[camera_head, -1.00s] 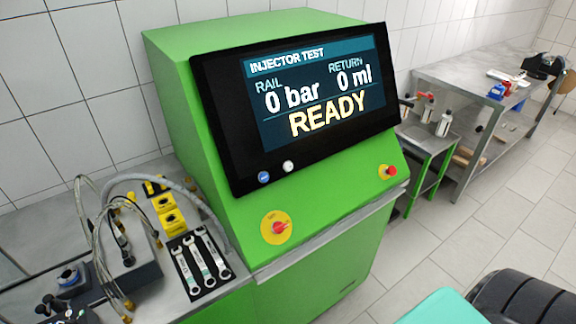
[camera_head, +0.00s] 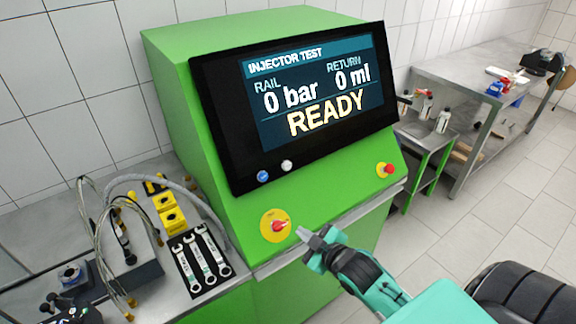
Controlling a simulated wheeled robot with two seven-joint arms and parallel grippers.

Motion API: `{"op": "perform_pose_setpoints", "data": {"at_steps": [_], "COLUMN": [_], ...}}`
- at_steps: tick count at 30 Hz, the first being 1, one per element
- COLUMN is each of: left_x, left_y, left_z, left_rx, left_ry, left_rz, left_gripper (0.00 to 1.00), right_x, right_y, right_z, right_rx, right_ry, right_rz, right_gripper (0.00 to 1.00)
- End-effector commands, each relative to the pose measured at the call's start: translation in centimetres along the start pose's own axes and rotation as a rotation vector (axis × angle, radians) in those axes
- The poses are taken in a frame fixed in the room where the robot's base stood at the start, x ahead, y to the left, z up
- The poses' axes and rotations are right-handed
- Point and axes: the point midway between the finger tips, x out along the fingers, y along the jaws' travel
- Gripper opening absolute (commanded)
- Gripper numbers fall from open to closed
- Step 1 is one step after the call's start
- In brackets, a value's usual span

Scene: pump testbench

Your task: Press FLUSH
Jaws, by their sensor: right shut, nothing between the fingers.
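The green test bench (camera_head: 230,190) stands in the middle with a black screen panel (camera_head: 225,110) reading INJECTOR TEST, RAIL 0 bar, RETURN 0 ml, READY. Below the screen sit a blue button (camera_head: 263,176) and a white button (camera_head: 286,165); their labels are too small to read. My right gripper (camera_head: 301,232) is shut and empty, just right of the rotary switch and below the two buttons. My left gripper is not in view.
Several wrenches lie on a black mat (camera_head: 187,272) at the left. Hoses and yellow blocks (camera_head: 168,210) are beside them. A green-legged cart with bottles (camera_head: 432,140) and a metal table (camera_head: 470,80) stand at the right. The floor between is clear.

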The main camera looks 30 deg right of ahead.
Motion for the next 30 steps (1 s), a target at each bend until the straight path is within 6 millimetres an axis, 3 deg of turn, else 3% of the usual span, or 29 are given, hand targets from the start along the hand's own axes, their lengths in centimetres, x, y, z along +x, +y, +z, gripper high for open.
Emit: {"op": "perform_pose_setpoints", "data": {"at_steps": [9, 15, 21, 30], "left_x": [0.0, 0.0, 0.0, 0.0], "left_y": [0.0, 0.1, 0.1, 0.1], "left_z": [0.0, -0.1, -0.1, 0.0], "left_rx": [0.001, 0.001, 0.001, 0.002], "left_ry": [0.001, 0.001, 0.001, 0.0], "left_rz": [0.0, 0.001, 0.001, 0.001], "left_gripper": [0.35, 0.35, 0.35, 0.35], "right_x": [1.3, 0.7, 0.3, 0.2], "right_y": [8.2, 11.7, 13.2, 13.3], "right_z": [-4.7, -6.6, -7.4, -7.5], "right_rx": [-0.227, -0.327, -0.371, -0.374], "right_ry": [0.351, 0.504, 0.57, 0.578], "right_rz": [0.208, 0.318, 0.369, 0.375], "right_gripper": [0.0, 0.0, 0.0, 0.0]}}
